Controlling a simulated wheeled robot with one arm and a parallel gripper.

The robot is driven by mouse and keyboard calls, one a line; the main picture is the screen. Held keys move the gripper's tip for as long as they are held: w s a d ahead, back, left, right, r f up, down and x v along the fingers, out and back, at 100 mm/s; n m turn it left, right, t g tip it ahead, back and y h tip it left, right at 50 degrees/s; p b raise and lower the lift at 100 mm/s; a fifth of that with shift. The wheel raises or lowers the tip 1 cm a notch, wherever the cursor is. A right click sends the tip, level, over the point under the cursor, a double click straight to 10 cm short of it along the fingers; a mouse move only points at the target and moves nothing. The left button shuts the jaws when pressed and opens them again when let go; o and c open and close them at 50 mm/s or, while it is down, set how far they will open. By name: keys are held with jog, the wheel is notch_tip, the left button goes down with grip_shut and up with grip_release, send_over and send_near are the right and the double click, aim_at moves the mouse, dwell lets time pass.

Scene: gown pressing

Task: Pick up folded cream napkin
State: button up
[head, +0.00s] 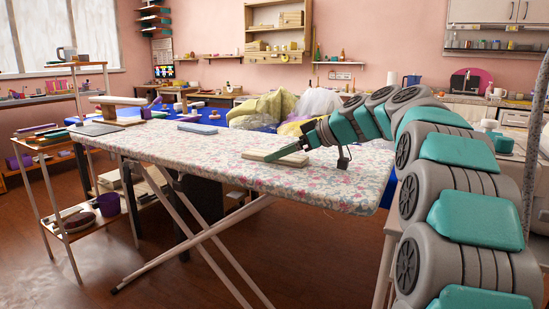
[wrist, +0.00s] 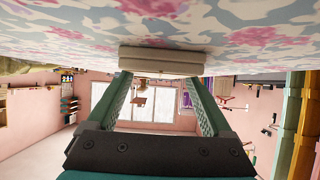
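The folded cream napkin (head: 254,155) lies flat on the floral ironing board (head: 240,178) in the head view, partly covered by my gripper (head: 273,157). In the wrist view, which is upside down, the napkin (wrist: 158,61) is a pale, rounded slab against the board's cloth, just beyond the fingertips. My gripper (wrist: 158,80) is open, with its two teal fingers spread apart and nothing between them. The napkin looks about as wide as the gap or a little wider. I cannot tell whether the fingertips touch it.
A blue-grey folded cloth (head: 198,128) lies further left on the board. A small wooden sleeve board (head: 118,101) stands at its far left end. Yellow and white fabric (head: 290,106) is heaped behind on a blue-covered table. A shelf rack (head: 62,215) stands left of the board.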

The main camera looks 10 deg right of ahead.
jog(key=c, duration=1.1)
jog(key=shift+o, duration=0.2)
